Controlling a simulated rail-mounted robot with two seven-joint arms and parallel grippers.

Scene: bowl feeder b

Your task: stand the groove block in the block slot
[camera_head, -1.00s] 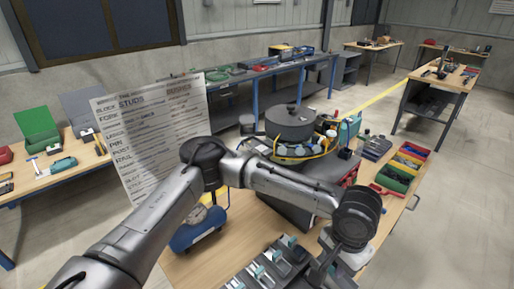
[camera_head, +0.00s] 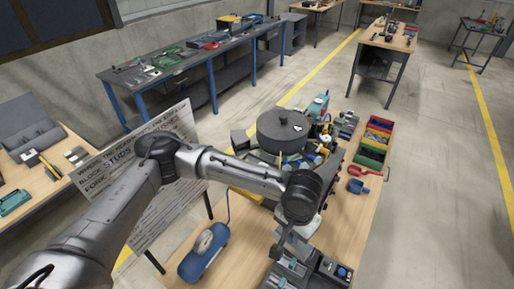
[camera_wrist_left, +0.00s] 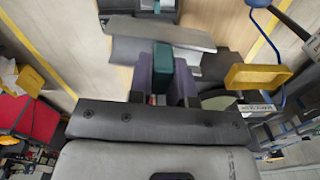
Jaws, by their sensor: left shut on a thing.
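My left gripper (camera_wrist_left: 161,82) shows in the left wrist view with its two fingers shut on a teal block (camera_wrist_left: 162,62), which I take for the groove block. In the head view my left gripper (camera_head: 278,250) hangs below the wrist at the near part of the table, and the block in it cannot be made out. A row of dark grey holders (camera_head: 296,248) stands close beside and below the gripper. I cannot tell which of them is the block slot. The right gripper is in neither view.
A round dark bowl feeder (camera_head: 283,130) stands behind the wrist. A blue air tank (camera_head: 203,252) is left of the gripper. A white text board (camera_head: 150,200) stands at left. Coloured bins (camera_head: 375,142) and a red scoop (camera_head: 358,186) lie right.

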